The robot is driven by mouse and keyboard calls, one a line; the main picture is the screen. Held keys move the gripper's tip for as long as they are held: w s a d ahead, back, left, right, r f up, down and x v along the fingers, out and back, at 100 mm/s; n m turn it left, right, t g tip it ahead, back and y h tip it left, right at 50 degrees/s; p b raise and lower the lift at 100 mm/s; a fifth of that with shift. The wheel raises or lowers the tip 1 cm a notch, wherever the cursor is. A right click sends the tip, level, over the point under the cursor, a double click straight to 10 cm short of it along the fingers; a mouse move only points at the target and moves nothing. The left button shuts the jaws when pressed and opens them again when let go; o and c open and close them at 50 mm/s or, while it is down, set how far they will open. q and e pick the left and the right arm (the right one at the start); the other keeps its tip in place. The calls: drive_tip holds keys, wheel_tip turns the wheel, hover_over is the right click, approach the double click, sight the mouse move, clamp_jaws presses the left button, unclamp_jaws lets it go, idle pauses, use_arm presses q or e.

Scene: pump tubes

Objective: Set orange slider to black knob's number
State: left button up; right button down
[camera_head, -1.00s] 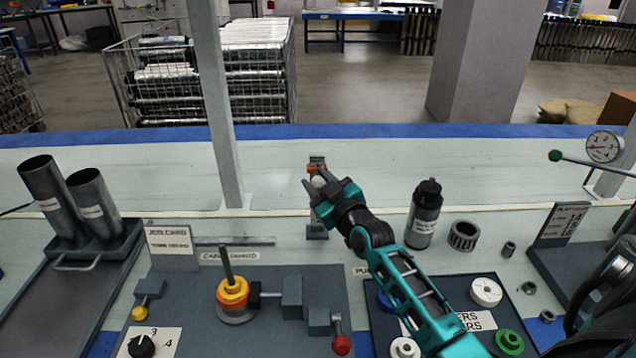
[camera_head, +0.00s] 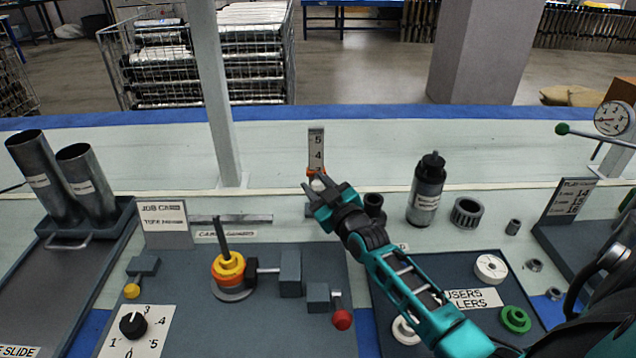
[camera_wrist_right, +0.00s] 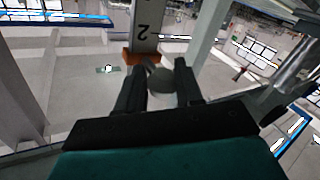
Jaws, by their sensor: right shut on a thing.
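The upright scale (camera_head: 316,147) stands at the middle of the bench, with 5 and 4 readable and a partly covered figure below them. The orange slider (camera_head: 312,172) sits around it, low on the strip. My right gripper (camera_head: 318,188) is in front of it. In the right wrist view, the fingers (camera_wrist_right: 160,88) are shut on the slider's round grey grip (camera_wrist_right: 161,79); the orange slider (camera_wrist_right: 140,57) lies just beside the figure 2. The black knob (camera_head: 133,325) is on a white numbered dial (camera_head: 155,334) at lower left; its pointer seems to aim up-left, too small to read surely. My left gripper is not in view.
A yellow-orange ringed post (camera_head: 229,270) and a red ball handle (camera_head: 342,319) stand on the grey panel. A dark bottle (camera_head: 427,190) and a ribbed ring (camera_head: 467,212) are right of my gripper. A grey post (camera_head: 214,95) rises left of the scale.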

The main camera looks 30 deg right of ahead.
drive_tip(key=shift+a+f, duration=0.1)
drive_tip(key=shift+a, duration=0.2)
drive_tip(key=c, duration=1)
unclamp_jaws()
drive_tip(key=shift+o, duration=0.8)
drive_tip(key=shift+d, duration=0.1)
drive_tip(key=s+a+p, duration=0.1)
drive_tip(key=s+p, duration=0.2)
drive_tip(key=s, duration=0.9)
drive_tip(key=shift+s, duration=0.4)
